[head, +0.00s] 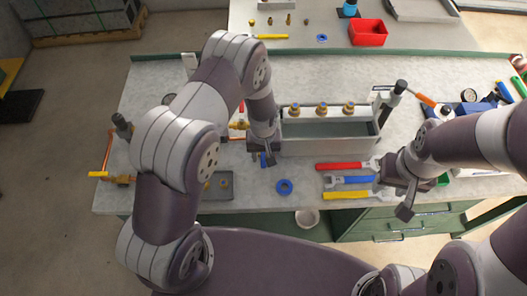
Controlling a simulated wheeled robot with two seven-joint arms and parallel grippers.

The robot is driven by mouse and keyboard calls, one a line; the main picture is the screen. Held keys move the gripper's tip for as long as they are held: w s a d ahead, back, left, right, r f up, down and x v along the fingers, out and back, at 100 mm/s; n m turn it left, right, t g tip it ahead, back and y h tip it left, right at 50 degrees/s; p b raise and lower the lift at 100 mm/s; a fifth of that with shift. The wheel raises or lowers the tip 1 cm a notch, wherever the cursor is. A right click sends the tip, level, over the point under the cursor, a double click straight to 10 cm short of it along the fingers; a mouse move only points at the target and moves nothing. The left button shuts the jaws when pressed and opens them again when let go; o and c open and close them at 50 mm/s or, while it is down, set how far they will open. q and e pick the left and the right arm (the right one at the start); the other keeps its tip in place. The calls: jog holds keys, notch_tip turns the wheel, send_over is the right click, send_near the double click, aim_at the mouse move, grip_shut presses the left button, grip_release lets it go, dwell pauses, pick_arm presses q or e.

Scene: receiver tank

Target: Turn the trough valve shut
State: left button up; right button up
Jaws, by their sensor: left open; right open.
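A grey metal trough (328,138) stands in the middle of the bench, with several brass fittings (322,108) along its back edge. Some brass and orange pipework (239,124) shows at its left side, partly hidden behind my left arm. My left gripper (262,157) is open, pointing down at the trough's left front corner. A small blue piece (264,160) shows at its fingertips; I cannot tell whether they touch. My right gripper (395,197) is open, low over the bench by the wrench ends. A brass valve with an orange handle (98,174) sits at the bench's left edge.
Red (340,166), blue (348,180) and yellow (346,195) wrenches lie right of centre. A blue ring (284,187) and a grey tray (216,188) lie in front. A red bin (368,32) stands on the back table. The bench behind the trough is mostly clear.

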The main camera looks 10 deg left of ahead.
pick_arm(q)
jog(key=shift+w+f, duration=0.1)
jog(key=shift+f, duration=0.1)
jog(key=shift+r, duration=0.1)
grip_shut()
